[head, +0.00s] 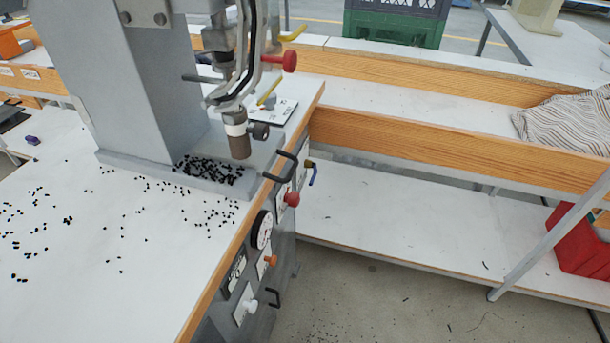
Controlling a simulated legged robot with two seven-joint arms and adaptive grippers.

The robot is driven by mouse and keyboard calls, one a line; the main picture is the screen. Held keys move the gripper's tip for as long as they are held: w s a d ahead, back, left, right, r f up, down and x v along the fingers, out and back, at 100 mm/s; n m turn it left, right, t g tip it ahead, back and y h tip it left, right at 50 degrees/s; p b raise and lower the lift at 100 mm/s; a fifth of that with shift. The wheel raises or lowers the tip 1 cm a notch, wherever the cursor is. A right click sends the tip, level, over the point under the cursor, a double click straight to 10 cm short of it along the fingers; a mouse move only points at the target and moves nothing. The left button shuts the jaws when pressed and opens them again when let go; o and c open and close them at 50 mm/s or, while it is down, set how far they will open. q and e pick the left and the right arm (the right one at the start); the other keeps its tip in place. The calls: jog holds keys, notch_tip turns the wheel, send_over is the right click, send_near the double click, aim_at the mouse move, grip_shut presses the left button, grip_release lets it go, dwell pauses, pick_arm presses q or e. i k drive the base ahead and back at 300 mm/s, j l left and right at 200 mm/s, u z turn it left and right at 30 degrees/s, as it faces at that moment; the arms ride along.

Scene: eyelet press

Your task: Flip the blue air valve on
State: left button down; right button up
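The blue air valve (312,175) is small in the head view, on the far end of the press's front panel, right of a red knob (292,199). Its blue lever hangs roughly downward from a brass-coloured fitting (309,163). The eyelet press (135,90) stands on the white table behind the panel. Neither of my grippers is in view, and nothing touches the valve.
Black eyelets (215,170) lie scattered on the press base and the white table (60,260). Black handles (281,165) stick out from the panel near the valve. A white lower shelf (400,225) and a red bin (582,245) are at right. Floor in front is open.

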aim_at(314, 165)
jog(key=i+l+z, duration=0.1)
jog(key=i+l, duration=0.15)
jog(key=l, duration=0.2)
jog(key=i+l+z, duration=0.15)
jog(key=i+l, duration=0.15)
jog(key=l, duration=0.15)
jog(key=i+l+z, duration=0.1)
jog(key=i+l, duration=0.2)
jog(key=l, duration=0.1)
